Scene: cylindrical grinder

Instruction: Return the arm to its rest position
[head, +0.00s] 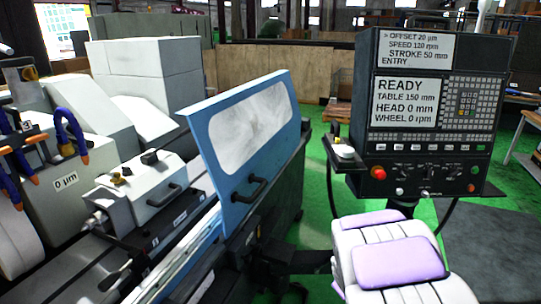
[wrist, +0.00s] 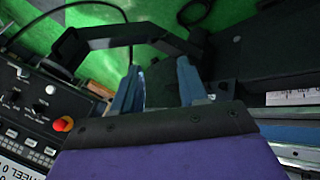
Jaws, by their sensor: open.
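My gripper (wrist: 158,75) shows in the wrist view with two blue fingers spread apart in front of its dark and purple body. No object shows between the fingers. What looks like my white and purple arm (head: 398,264) shows at the lower right of the head view, in front of the control panel. The gripper's fingers cannot be made out in the head view.
The control panel (head: 437,105) stands at right, its screen reading READY; it also shows at left in the wrist view (wrist: 30,110). A blue windowed door (head: 250,135) with a black handle stands left of my arm. The grinder (head: 140,195) fills the left. Green floor (head: 318,170) shows between.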

